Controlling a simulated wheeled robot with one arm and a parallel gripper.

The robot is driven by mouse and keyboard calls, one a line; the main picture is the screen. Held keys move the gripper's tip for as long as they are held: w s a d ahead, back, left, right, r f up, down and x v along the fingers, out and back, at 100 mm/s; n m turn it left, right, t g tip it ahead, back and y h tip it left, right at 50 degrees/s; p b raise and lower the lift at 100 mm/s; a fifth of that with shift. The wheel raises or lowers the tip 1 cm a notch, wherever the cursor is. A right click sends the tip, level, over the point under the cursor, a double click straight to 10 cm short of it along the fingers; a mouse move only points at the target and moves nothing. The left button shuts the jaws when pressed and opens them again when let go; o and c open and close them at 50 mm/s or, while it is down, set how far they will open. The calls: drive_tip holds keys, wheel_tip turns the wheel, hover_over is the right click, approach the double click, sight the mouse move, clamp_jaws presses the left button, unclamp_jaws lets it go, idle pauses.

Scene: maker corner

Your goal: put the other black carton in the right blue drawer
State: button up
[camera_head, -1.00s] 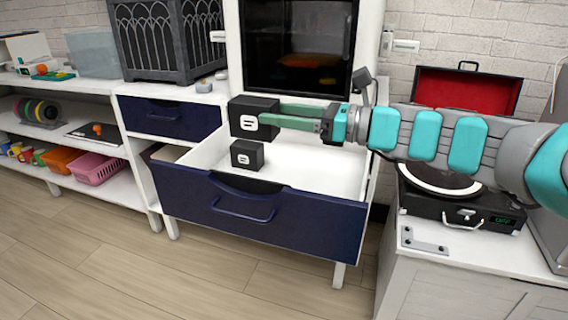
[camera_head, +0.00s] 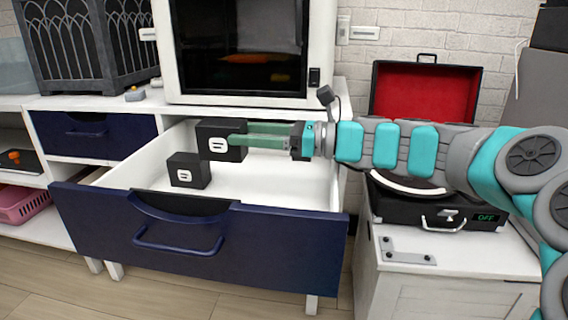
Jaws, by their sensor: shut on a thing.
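My gripper (camera_head: 243,140) is shut on a black carton (camera_head: 212,130) with a white label. It holds the carton over the open blue drawer (camera_head: 92,222), towards the back of its white inside. Whether the held carton touches the drawer floor or hangs above it, I cannot tell. A second black carton (camera_head: 188,179) with a white label lies in the drawer, in front and a little to the left of the held one. The drawer is pulled out and has a dark blue front with a curved handle.
A smaller blue drawer (camera_head: 60,138) at the left is shut. A machine with a dark window (camera_head: 235,70) stands behind the open drawer. A black record player (camera_head: 435,208) with a red-lined lid sits on a white cabinet (camera_head: 440,300) to the right. The drawer's right half is empty.

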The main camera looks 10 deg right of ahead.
drive_tip(key=w+d+f+b, duration=0.1)
drive_tip(key=d+f, duration=0.1)
drive_tip(key=d, duration=0.4)
drive_tip(key=w+d+f+b, duration=0.1)
drive_tip(key=w+d+f, duration=0.1)
drive_tip(key=d, duration=0.3)
drive_tip(key=shift+d+f+b, duration=0.3)
drive_tip(key=shift+d+b, duration=0.05)
drive_tip(key=shift+b, duration=0.05)
drive_tip(key=shift+f, duration=0.25)
drive_tip(key=shift+f+p, duration=0.3)
drive_tip(key=shift+f, duration=0.15)
drive_tip(key=o, duration=1.4)
drive_tip(key=shift+f, duration=0.15)
drive_tip(key=shift+o, duration=0.3)
drive_tip(key=shift+b, duration=0.35)
drive_tip(key=r+p+v, duration=0.1)
drive_tip(key=p+v, duration=0.1)
drive_tip(key=v, duration=1)
drive_tip(key=shift+r, duration=0.35)
